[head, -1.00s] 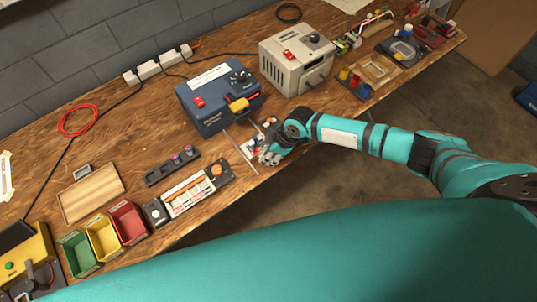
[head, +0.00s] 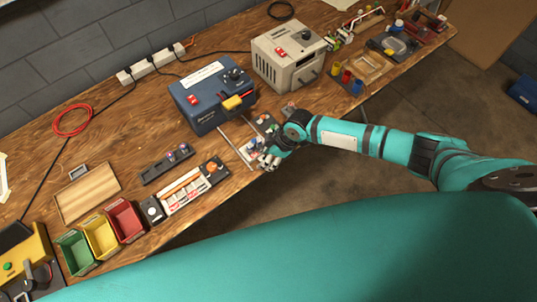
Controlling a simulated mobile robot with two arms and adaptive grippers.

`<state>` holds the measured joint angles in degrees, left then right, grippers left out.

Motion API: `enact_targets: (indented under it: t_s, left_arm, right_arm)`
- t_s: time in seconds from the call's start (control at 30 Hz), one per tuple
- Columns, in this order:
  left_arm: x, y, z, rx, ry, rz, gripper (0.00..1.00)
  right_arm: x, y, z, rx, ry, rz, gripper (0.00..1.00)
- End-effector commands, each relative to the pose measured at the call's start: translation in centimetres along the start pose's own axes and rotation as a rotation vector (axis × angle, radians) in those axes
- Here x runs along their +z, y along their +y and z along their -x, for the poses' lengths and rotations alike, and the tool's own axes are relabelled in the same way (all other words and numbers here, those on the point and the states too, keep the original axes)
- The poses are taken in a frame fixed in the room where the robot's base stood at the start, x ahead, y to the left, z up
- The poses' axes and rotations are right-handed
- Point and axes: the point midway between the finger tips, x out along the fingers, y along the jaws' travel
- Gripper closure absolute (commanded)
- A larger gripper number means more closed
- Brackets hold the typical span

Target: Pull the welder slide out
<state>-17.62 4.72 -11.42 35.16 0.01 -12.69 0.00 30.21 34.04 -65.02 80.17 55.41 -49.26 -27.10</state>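The blue welder box (head: 203,112) stands on the bench left of centre, with a red switch, a black knob and a yellow part on its front. Two thin metal rails (head: 237,147) run from its front toward the bench's front edge. A small slide piece with white and blue parts (head: 252,145) lies between the rails; part of it is hidden. My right gripper (head: 271,164) is at the front end of the rails, beside this piece, near the bench edge. Its fingers are small and partly hidden, so contact and opening cannot be told. My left gripper is not in view.
A beige box (head: 287,62) stands right of the welder. A dark strip (head: 166,167) and a tray of white parts (head: 186,192) lie left of the rails. Green, yellow and red bins (head: 126,221) stand near the front left. Bare bench shows behind the strip.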

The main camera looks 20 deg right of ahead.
Motion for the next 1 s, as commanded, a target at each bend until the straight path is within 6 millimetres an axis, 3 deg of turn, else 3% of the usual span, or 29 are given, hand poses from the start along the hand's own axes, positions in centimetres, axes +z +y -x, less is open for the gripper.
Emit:
enact_targets:
  t_s: [0.17, 0.6, 0.8, 1.0]
  left_arm:
    - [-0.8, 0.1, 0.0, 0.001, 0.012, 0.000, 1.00]
    - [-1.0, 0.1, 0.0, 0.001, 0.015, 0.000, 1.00]
    - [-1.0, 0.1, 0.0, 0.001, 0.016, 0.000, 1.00]
    - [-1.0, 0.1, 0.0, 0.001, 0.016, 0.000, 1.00]
  right_arm:
    - [0.0, 0.1, 1.4, 0.001, 0.001, 0.001, 0.55]
    - [0.0, 0.1, 10.1, 0.002, 0.001, 0.000, 0.55]
    - [0.0, 0.1, 11.8, 0.001, -0.001, 0.000, 0.55]
    - [0.0, 0.1, 12.0, 0.000, 0.000, 0.000, 0.55]
